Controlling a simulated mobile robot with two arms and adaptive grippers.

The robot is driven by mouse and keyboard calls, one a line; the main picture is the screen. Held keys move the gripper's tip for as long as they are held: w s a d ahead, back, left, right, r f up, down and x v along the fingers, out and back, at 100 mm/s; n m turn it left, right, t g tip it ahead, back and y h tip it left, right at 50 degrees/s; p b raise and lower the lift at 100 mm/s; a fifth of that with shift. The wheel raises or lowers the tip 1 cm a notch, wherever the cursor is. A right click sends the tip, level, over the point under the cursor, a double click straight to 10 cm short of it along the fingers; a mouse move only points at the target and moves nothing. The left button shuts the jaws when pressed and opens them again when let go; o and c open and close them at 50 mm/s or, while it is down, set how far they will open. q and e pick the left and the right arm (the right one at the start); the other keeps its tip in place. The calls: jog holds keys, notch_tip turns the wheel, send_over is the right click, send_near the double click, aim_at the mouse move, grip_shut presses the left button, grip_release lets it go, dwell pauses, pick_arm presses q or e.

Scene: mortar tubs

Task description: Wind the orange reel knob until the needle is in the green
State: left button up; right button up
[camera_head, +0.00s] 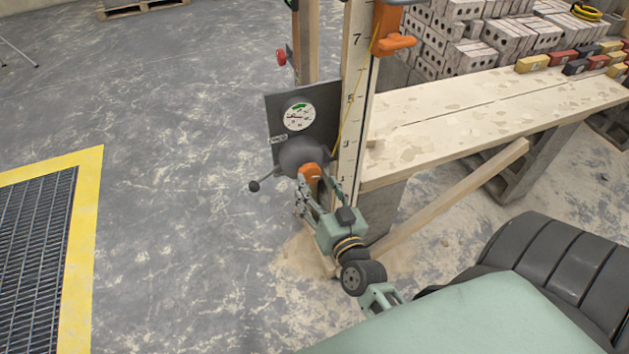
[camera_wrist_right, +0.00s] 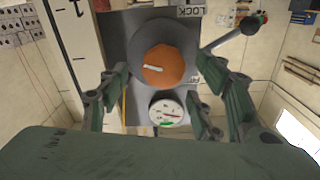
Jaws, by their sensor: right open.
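The orange reel knob (camera_head: 310,172) sits on the grey reel (camera_head: 300,153) on a grey plate fixed to the post. My right gripper (camera_head: 303,188) is at the knob in the head view. In the right wrist view the knob (camera_wrist_right: 165,66) shows between the fingers of my right gripper (camera_wrist_right: 167,95), which is open with gaps on both sides. The round white dial (camera_head: 298,117) with a green zone is above the reel. It also shows in the wrist view (camera_wrist_right: 168,110), with a reddish needle that appears to lie outside the green. My left gripper is out of view.
A lever with a dark ball end (camera_head: 254,186) sticks out left of the reel. A numbered wooden post (camera_head: 353,90) stands beside the plate. A plank bench (camera_head: 450,115) is to the right, with a slanted brace below. Floor at left is open.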

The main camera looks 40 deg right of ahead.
jog(key=shift+x, duration=1.35)
jog(key=shift+c, duration=0.6)
jog(key=c, duration=1)
